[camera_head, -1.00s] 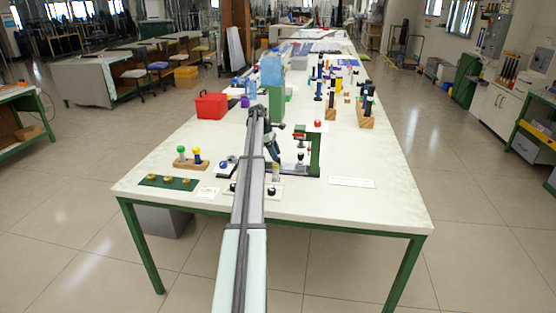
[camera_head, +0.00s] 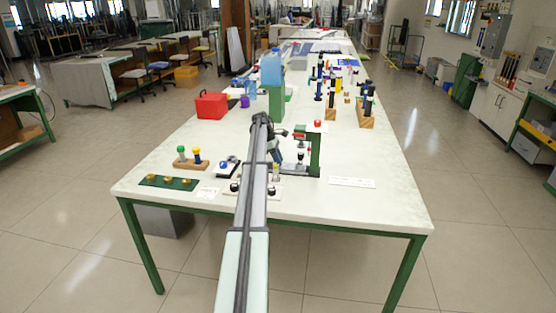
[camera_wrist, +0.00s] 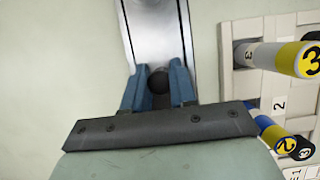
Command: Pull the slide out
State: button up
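In the wrist view, the slide is a shiny metal strip (camera_wrist: 157,35) with dark edges, running up out of the picture. A dark round knob (camera_wrist: 158,83) sits at its near end. My gripper (camera_wrist: 160,78) has one blue finger on each side of the knob, with the fingers close to it. I cannot tell whether they press on it or stand just clear. In the head view, a small black, blue and silver item (camera_head: 228,168) shows just left of my arm. My arm hides much of the area around it.
A pale rack (camera_wrist: 238,82) with numbered, yellow-ended rods stands close to the right of the slide. A green press (camera_head: 314,155) stands right of my arm. A wooden block with knobs (camera_head: 190,164) and a green mat (camera_head: 168,181) lie left. The right front tabletop is mostly clear.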

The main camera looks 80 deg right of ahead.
grip_shut()
jog(key=w, duration=1.1)
jog(key=shift+w, duration=0.4)
jog(key=shift+o, duration=1)
grip_release()
jog(key=shift+w, duration=0.1)
jog(key=o, duration=0.4)
jog(key=shift+s, duration=0.2)
jog(key=shift+c, duration=0.2)
jog(key=shift+r, duration=0.1)
